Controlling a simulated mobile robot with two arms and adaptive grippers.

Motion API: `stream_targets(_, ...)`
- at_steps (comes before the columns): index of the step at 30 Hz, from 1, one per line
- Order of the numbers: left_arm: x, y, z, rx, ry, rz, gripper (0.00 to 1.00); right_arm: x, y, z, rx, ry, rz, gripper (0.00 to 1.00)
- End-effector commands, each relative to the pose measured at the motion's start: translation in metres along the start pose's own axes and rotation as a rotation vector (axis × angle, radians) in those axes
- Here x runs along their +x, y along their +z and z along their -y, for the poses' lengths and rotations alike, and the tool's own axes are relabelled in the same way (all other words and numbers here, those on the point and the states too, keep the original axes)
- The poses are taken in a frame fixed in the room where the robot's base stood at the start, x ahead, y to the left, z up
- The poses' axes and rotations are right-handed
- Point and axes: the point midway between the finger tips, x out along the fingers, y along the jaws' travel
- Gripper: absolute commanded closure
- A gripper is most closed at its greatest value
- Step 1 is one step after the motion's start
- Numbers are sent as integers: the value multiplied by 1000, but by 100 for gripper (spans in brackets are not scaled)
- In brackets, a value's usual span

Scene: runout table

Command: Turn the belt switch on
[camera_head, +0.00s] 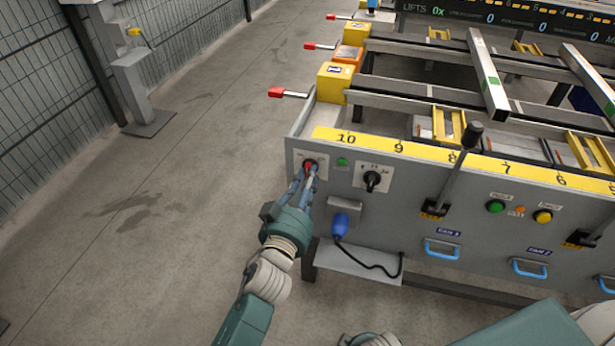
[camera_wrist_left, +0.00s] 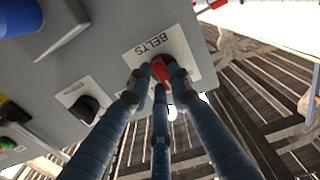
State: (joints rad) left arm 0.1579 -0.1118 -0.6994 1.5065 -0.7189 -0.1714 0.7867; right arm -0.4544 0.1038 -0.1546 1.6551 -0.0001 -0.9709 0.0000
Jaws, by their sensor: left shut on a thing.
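The belt switch is a red knob (camera_head: 310,164) on a white plate at the left end of the grey front panel. In the left wrist view the red knob (camera_wrist_left: 160,70) sits on a plate marked BELTS (camera_wrist_left: 158,43). My left gripper (camera_head: 311,172) reaches the panel, and its blue fingers are shut around the knob. In the left wrist view the fingertips (camera_wrist_left: 158,78) touch the knob and hide part of it. The knob's exact angle is hard to tell.
A small green light (camera_head: 342,162) and a black rotary knob (camera_head: 372,179) are right of the switch. Below hangs a blue plug (camera_head: 341,225) with a black cable. Red-tipped levers (camera_head: 276,92) stick out left of the table.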

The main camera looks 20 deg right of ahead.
Motion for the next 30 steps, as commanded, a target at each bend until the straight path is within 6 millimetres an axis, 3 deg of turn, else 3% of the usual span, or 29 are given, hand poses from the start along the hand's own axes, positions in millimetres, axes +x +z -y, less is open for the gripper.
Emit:
stream_targets(9, 0, 2, 1, 302, 0, 2, 100, 15, 17, 2, -2, -3, 19, 61)
stream_targets(18, 0, 3, 2, 571, 0, 2, 100, 23, 18, 2, -3, -2, 13, 61)
stream_targets(30, 0, 4, 3, 804, 0, 2, 100, 30, 30, 3, -4, -4, 30, 61)
